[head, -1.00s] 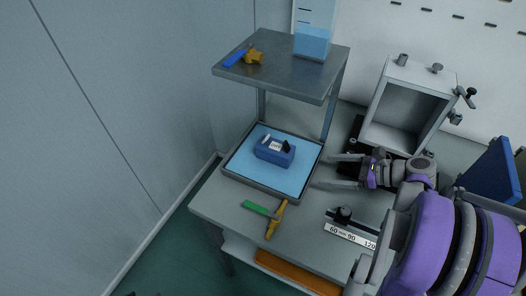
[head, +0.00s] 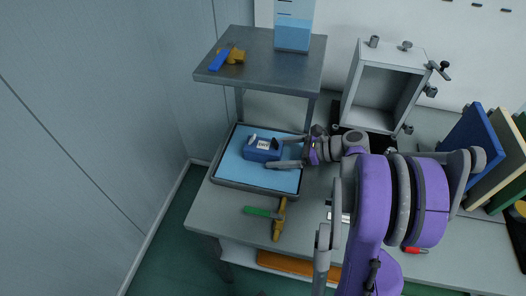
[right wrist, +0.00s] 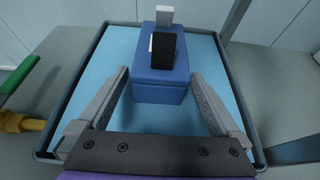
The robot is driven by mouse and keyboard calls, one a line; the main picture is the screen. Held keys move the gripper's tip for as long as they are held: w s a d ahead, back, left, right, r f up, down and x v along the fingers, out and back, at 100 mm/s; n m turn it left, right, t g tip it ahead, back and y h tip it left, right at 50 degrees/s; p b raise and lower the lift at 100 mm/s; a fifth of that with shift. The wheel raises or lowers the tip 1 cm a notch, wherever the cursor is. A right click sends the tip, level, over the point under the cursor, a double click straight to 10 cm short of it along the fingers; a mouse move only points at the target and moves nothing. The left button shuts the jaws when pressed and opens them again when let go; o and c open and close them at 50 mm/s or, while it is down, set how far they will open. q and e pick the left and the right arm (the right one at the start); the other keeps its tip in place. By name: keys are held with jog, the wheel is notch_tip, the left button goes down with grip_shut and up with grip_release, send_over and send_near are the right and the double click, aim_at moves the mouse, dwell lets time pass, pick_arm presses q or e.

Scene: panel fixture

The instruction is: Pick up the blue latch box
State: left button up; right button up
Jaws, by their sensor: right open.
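The blue latch box (head: 262,152) sits on the light blue mat of a grey-rimmed tray (head: 240,188) on the bench. It has a white label and small latch pieces on top. In the right wrist view the box (right wrist: 160,88) stands straight ahead, with a black latch and a light grey one on top. My right gripper (head: 283,153) is open and low over the tray, at the right side of the box. In the wrist view its two fingers (right wrist: 162,105) lie apart on either side of the box's near end, with gaps on both sides. My left gripper is not in view.
A shelf (head: 290,76) stands over the tray's back, holding a blue and yellow tool and a container of blue liquid (head: 294,35). A green and yellow hammer-like tool (head: 279,215) lies in front of the tray. An open grey box frame (head: 383,84) stands behind my right arm.

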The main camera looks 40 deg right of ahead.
aim_at(263, 153)
jog(key=x, duration=0.5)
jog(key=shift+r, duration=0.1)
grip_shut()
dwell(0.3)
